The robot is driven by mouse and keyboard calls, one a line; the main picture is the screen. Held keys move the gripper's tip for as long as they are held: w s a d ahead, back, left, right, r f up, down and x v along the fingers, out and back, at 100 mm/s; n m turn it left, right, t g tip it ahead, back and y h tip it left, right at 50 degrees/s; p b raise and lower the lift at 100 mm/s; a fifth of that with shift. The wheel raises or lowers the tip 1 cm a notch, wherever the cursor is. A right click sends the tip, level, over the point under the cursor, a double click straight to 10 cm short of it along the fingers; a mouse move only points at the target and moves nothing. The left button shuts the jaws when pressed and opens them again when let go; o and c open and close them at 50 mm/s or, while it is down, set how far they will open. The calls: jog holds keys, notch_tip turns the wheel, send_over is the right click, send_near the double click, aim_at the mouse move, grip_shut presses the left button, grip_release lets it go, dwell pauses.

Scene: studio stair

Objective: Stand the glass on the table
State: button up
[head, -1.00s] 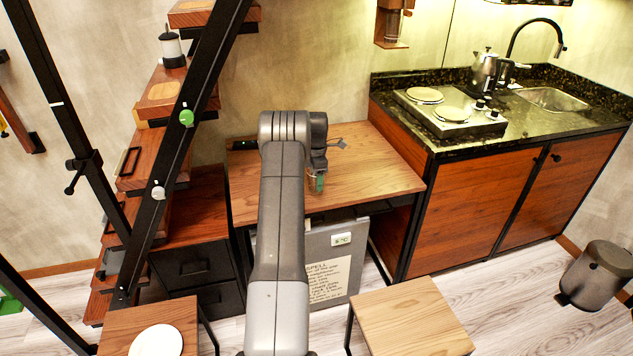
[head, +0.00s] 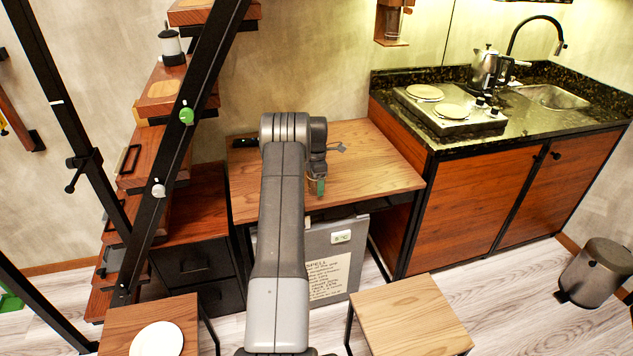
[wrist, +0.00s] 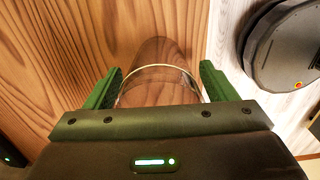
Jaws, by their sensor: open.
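The clear glass (wrist: 158,72) shows in the wrist view between the two green fingers of my gripper (wrist: 160,86). Its curved rim is visible, with narrow gaps to the fingers on both sides; its lower part is hidden behind the gripper body. The wooden table (head: 380,165) is below it, and the glass is near the table's front edge. In the head view my gripper (head: 316,186) is over the front part of the table, and the glass is hard to make out there. The fingers are open. I cannot tell whether the glass base touches the table.
A wooden stool (head: 412,318) stands in front of the table. Another stool bears a white plate (head: 157,340). The kitchen counter (head: 470,140) is right of the table, and the stairs (head: 160,140) are left. The table's right part is clear.

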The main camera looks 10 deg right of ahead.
notch_tip(320, 180, up, 12)
jog(key=b, duration=0.1)
